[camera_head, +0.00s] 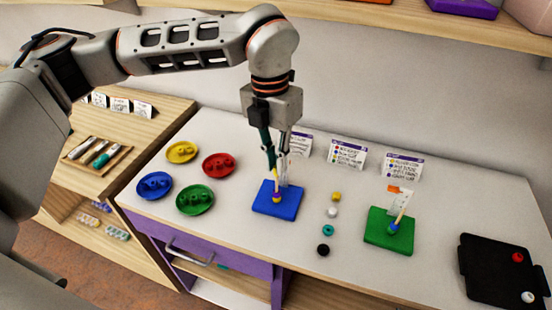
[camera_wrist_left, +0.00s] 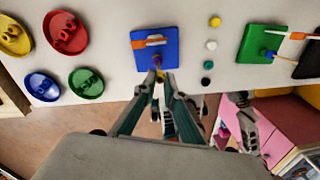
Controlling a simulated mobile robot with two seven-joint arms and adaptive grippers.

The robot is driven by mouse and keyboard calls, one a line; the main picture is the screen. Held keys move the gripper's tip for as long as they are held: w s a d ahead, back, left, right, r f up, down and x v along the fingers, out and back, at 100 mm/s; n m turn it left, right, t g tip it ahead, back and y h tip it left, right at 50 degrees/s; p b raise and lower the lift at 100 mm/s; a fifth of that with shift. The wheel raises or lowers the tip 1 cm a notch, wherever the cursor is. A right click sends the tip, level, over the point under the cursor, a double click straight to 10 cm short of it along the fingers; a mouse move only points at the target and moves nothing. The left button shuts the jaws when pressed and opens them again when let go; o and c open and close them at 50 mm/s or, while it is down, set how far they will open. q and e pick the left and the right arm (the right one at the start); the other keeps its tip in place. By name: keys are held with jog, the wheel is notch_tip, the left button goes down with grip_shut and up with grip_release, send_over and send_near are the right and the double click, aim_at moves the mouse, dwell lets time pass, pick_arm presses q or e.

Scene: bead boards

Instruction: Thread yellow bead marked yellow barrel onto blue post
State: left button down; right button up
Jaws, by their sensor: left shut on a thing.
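The blue board (camera_head: 262,207) lies on the white table with a slim pale post rising from it. A purple bead (camera_head: 277,199) sits low on the post. My left gripper (camera_head: 275,168) points down over this board, with its fingertips close around the upper post. In the left wrist view it is shut on the small yellow bead (camera_wrist_left: 160,76), in line with the post. The fingers partly hide the bead, and I cannot tell whether the post is inside its hole. My right gripper (camera_wrist_left: 241,115) seems to show partly in the wrist view; its jaws are unclear.
A yellow bead (camera_head: 337,197), white, teal and black beads stand in a row right of the board. A green board (camera_head: 377,237) with a post and a black tray (camera_head: 480,280) lie farther right. Coloured dishes (camera_head: 218,164) stand left; cards stand behind.

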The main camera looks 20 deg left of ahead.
aim_at(276, 176)
pick_arm(q)
jog(key=shift+f, duration=0.4)
jog(key=shift+f+b, duration=0.25)
jog(key=shift+b, duration=0.2)
dwell(0.3)
jog(key=shift+f, duration=0.35)
jog(key=shift+f+b, duration=0.35)
jog(key=shift+b, duration=0.05)
jog(key=shift+f, duration=0.25)
jog(key=c, duration=2)
grip_release()
